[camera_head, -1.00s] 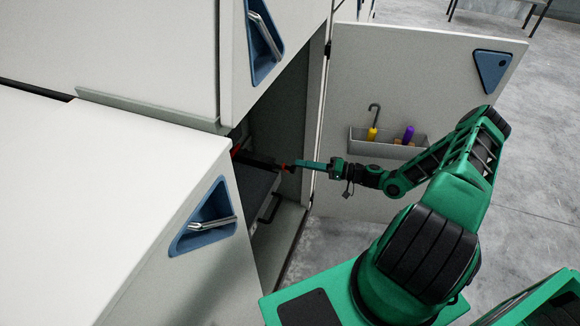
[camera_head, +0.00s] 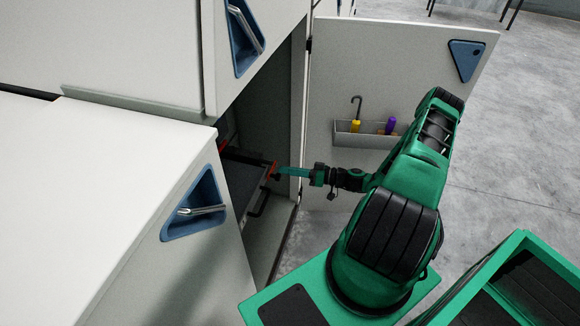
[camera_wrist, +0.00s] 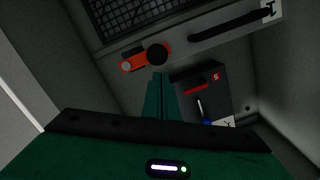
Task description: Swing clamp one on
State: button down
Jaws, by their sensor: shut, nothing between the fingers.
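An orange clamp lever (camera_wrist: 132,58) with a black round knob (camera_wrist: 157,54) sits on the grey front edge of a dark mesh-topped unit in the wrist view. In the head view orange-red parts (camera_head: 272,168) show at that unit's edge, just inside the open cabinet. My gripper (camera_wrist: 160,76) is shut and empty. Its fingertips are just below the black knob in the wrist view; I cannot tell whether they touch it. In the head view my gripper (camera_head: 280,172) reaches into the cabinet opening from the right. I cannot read a number on this clamp.
A black box (camera_wrist: 203,92) with a red bar and a label lies below the unit. A black handle (camera_wrist: 240,24) is on the unit's edge. The cabinet door (camera_head: 385,75) stands open, with a tool bin (camera_head: 365,138) on it. Grey floor is free at right.

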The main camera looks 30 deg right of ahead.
jog(key=shift+s+a+f, duration=0.15)
jog(key=shift+a+f, duration=0.05)
jog(key=shift+f, duration=0.15)
jog(key=shift+s+a+f, duration=0.1)
jog(key=shift+a+f, duration=0.05)
dwell(0.5)
